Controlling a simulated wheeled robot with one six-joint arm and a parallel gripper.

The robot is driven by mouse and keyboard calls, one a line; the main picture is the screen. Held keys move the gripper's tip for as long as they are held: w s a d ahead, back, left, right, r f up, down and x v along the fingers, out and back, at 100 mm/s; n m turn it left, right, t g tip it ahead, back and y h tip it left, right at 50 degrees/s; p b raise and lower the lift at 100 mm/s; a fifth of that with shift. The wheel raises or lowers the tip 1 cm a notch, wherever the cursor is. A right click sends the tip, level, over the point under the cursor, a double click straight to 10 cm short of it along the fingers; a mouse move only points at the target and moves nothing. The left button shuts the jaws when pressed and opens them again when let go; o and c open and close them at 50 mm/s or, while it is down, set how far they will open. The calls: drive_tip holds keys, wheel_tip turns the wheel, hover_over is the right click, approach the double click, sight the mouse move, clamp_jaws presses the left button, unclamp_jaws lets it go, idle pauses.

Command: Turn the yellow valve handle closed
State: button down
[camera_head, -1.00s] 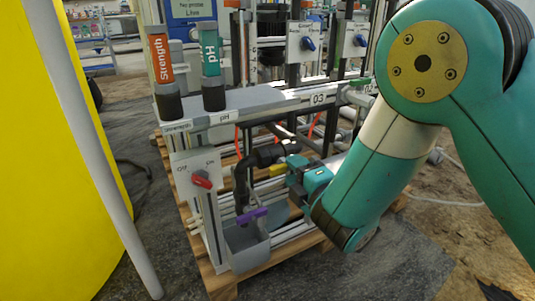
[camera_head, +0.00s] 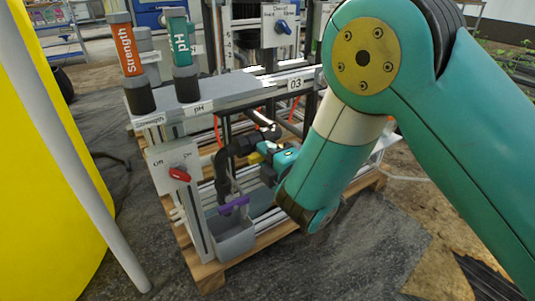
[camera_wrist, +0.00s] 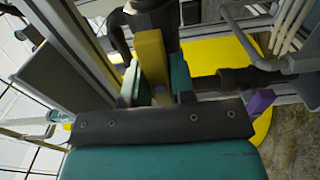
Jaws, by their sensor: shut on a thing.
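The yellow valve handle (camera_wrist: 151,58) stands between the two teal fingers of my gripper (camera_wrist: 157,78) in the wrist view, and the fingers are shut on it. It sits at a black valve body and pipe (camera_wrist: 150,15). In the head view only a small yellow part of the handle (camera_head: 255,157) shows, beside the black pipe elbow (camera_head: 232,158). My gripper (camera_head: 264,156) reaches it from the right, and my teal wrist hides much of the valve there.
A panel with a red knob (camera_head: 180,174) stands left of the pipe. A grey bin (camera_head: 235,241) with a purple handle (camera_head: 234,206) above it is below. Grey frame rails (camera_head: 265,82) and a wooden pallet (camera_head: 212,276) surround the valve. Open floor lies in front.

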drive_tip(key=shift+m, duration=0.4)
drive_tip(key=m, duration=0.4)
drive_tip(key=shift+d, duration=0.1)
drive_tip(key=m+p, duration=0.1)
drive_tip(key=m, duration=0.3)
drive_tip(key=shift+m, duration=0.3)
drive_tip(key=m+p, duration=0.2)
drive_tip(key=m, duration=0.2)
drive_tip(key=m+p, duration=0.3)
drive_tip(key=m, duration=0.1)
drive_tip(key=shift+f, duration=0.1)
drive_tip(key=shift+f+m+p, duration=0.1)
drive_tip(key=shift+m+p, duration=0.2)
drive_tip(key=shift+m, duration=0.1)
drive_tip(key=c, duration=1.2)
unclamp_jaws()
drive_tip(key=shift+o, duration=0.8)
